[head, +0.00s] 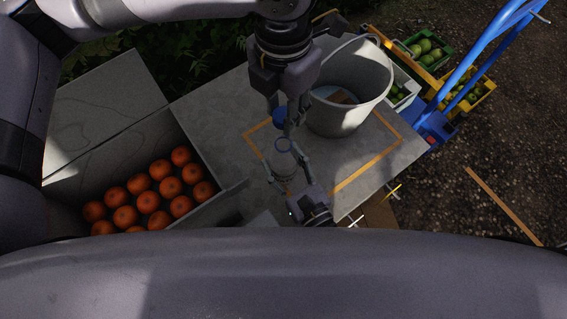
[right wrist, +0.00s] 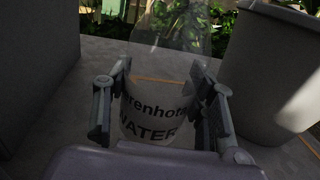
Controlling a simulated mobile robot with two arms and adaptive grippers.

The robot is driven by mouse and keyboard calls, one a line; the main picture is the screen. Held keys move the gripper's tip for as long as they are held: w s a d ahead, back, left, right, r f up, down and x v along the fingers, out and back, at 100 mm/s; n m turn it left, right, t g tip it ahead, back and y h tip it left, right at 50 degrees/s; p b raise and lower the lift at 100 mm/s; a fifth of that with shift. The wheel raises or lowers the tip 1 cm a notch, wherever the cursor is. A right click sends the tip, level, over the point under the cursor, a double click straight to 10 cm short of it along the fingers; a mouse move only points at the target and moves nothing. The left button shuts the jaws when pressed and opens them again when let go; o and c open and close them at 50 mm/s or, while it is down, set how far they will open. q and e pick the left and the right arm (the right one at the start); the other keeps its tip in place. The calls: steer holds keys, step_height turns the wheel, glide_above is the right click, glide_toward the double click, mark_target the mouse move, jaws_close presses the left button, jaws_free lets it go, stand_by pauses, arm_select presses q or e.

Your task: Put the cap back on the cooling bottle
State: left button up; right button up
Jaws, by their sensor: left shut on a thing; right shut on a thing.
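The bottle (head: 283,160) is clear with a white label reading in part "WATER". It stands upright on the grey tabletop, and its open neck with a blue ring shows in the head view. My right gripper (head: 286,170) is shut on the bottle's body. In the right wrist view the fingers flank the label of the bottle (right wrist: 155,115); its top runs out of that picture. My left gripper (head: 287,118) comes down from above, shut on the blue cap (head: 279,116). The cap appears just above the bottle's mouth in the picture; the exact gap cannot be told.
A grey bucket (head: 340,122) stands close right of both grippers and also shows in the right wrist view (right wrist: 262,75). A crate (head: 207,213) of oranges is at left. An orange outline (head: 368,172) marks the tabletop. Fruit crates and a blue hand truck (head: 470,72) stand beyond.

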arm_select(q)
glide_toward(284, 161)
steer(key=shift+w, duration=1.15)
steer(key=shift+f, duration=0.15)
steer(key=shift+f, duration=0.8)
steer(key=shift+f, duration=0.55)
steer(key=m, duration=1)
steer(key=o, duration=0.7)
